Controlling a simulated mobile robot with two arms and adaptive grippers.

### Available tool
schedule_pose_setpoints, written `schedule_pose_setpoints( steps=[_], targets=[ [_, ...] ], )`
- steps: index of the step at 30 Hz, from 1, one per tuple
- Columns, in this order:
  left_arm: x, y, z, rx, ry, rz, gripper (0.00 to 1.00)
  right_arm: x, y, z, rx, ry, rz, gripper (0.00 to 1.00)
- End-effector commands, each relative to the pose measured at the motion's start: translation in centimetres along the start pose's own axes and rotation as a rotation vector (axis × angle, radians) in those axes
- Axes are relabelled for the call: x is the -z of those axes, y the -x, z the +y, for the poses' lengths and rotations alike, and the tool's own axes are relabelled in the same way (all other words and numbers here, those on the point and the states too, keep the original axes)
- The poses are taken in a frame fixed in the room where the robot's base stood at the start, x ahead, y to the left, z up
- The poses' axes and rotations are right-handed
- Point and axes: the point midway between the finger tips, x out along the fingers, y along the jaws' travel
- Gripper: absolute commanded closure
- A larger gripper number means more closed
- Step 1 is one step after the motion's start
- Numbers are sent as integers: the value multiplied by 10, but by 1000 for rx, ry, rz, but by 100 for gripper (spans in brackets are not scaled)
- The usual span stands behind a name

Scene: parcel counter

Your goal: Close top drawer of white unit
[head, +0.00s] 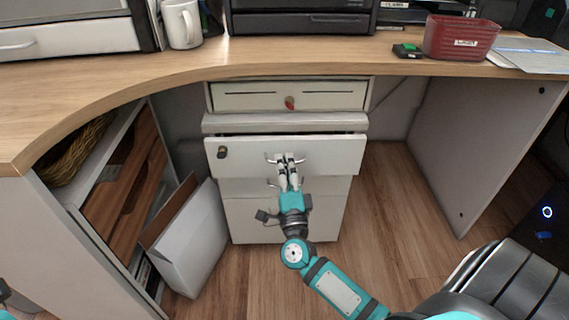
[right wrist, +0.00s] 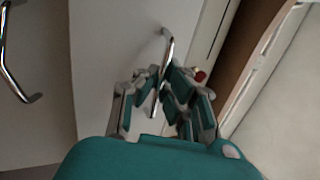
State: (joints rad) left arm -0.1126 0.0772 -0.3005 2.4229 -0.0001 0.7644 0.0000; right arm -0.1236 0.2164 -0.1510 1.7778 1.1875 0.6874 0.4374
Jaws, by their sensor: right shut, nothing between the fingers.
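The white unit (head: 287,216) stands under the desk. Its top drawer (head: 236,158) is pulled out, with a dark gap above its front. The drawer has a metal bar handle (head: 271,159) and a dark lock at its left. My right gripper (head: 288,159) is shut and empty, with its fingertips at the handle. In the right wrist view, the fingers (right wrist: 164,80) are close to the handle (right wrist: 168,48); contact is unclear. A lower handle (right wrist: 12,80) shows at the left. Only a scrap at the lower left edge may be my left arm.
A white box (head: 188,240) leans left of the unit, beside an open shelf (head: 117,190). A mug (head: 182,24) and a red bin (head: 459,40) stand on the desk (head: 300,55).

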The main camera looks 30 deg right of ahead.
Motion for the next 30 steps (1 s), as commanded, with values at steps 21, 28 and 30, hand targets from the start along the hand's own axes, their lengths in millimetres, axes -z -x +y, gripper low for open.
schedule_pose_setpoints(
  steps=[21, 28, 30],
  targets=[
    [-1, 0, 0, -1, -1, -1, 100, 5, -37, 17, -2, 3, 0, 81],
    [1, -1, 0, -2, -2, 9, 100, 5, -34, 17, -2, 2, -1, 81],
    [0, -1, 0, -2, -2, 7, 100, 5, -26, 17, -3, 3, -1, 81]
  ],
)
